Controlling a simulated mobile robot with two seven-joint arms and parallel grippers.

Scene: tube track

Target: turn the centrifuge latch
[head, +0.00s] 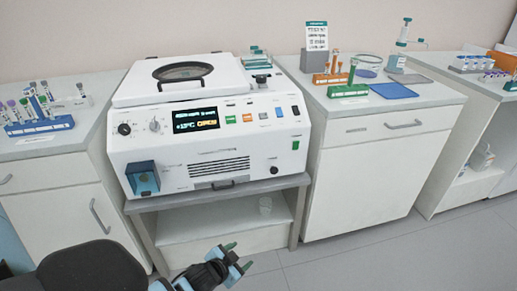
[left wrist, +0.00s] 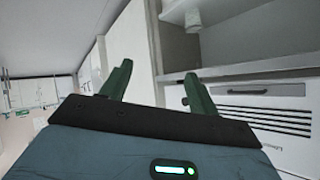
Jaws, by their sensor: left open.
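The white centrifuge (head: 240,160) stands on a grey stand with its lid (head: 182,74) down on top. Its front has a lit display (head: 196,119), dials at the left and coloured buttons at the right. A black knob (head: 262,79) sits at the top right beside the lid, and another dark round knob (head: 274,170) is low on the front right. I cannot tell for sure which part is the latch. My left gripper (head: 238,257) is open and empty, low in front of the stand and apart from the centrifuge. Its green fingers also show in the left wrist view (left wrist: 157,78). My right gripper is out of view.
The stand (head: 200,205) has an open shelf below. White cabinets flank it; the left one holds a tube rack (head: 40,126), the right one coloured racks (head: 348,91) and a blue mat (head: 394,90). A black rounded shape (head: 92,268) is at the lower left. The floor (head: 350,265) at right is clear.

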